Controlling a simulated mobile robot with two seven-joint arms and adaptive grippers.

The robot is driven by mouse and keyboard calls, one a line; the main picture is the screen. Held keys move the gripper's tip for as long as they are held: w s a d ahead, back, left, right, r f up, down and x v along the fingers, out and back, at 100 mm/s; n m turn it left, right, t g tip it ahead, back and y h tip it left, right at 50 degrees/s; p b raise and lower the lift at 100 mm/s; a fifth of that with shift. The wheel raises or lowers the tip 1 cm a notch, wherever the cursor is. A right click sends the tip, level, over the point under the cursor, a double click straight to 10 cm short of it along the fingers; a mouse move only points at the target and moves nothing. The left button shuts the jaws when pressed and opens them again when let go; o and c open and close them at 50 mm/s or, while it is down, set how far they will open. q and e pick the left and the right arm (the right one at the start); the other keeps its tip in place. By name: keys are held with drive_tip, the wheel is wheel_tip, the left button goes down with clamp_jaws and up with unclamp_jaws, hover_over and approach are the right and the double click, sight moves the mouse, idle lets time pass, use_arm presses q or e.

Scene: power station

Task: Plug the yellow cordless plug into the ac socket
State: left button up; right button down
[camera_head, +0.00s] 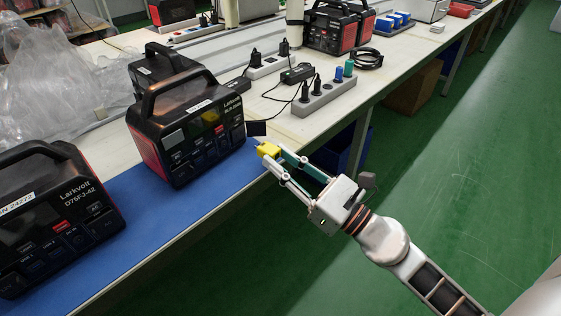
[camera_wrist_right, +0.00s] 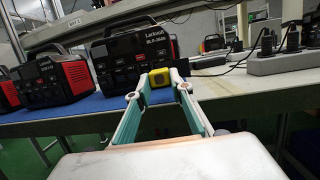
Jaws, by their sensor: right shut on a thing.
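My right gripper (camera_head: 274,160) reaches in from the lower right, shut on the yellow plug (camera_head: 268,149). In the right wrist view the yellow plug (camera_wrist_right: 160,79) sits between the fingertips (camera_wrist_right: 160,84). The plug is apart from the black power station (camera_head: 187,128), whose front panel bears the sockets; it stands upright on the blue mat, to the left of the plug. That station also shows behind the plug in the right wrist view (camera_wrist_right: 135,52). The AC socket itself is too small to make out. My left gripper is not in view.
Another power station (camera_head: 62,215) stands on the blue mat (camera_head: 160,230) at the left. A grey power strip (camera_head: 325,98) with black and coloured plugs lies behind the gripper. Clear plastic wrap (camera_head: 50,90) lies at the left back. Green floor is open at the right.

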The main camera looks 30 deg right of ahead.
sight(270, 153)
drive_tip(key=shift+w+d, duration=0.15)
drive_tip(key=shift+w, duration=0.4)
drive_tip(key=shift+w+a+p, duration=0.35)
drive_tip(key=shift+w+a, duration=0.35)
drive_tip(key=shift+w, duration=0.35)
drive_tip(key=shift+f+x, duration=0.25)
drive_tip(key=shift+x, duration=0.75)
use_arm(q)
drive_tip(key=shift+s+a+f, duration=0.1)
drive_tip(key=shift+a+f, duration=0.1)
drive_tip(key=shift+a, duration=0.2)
use_arm(e)
drive_tip(key=shift+f, duration=0.1)
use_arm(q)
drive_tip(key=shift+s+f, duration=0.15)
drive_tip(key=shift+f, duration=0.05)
use_arm(e)
drive_tip(key=shift+w, duration=0.1)
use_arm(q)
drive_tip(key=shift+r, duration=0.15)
use_arm(e)
drive_tip(key=shift+w+a, duration=0.15)
drive_tip(key=shift+w, duration=0.1)
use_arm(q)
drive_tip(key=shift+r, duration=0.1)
use_arm(e)
drive_tip(key=shift+w+a, duration=0.15)
drive_tip(key=shift+w, duration=0.1)
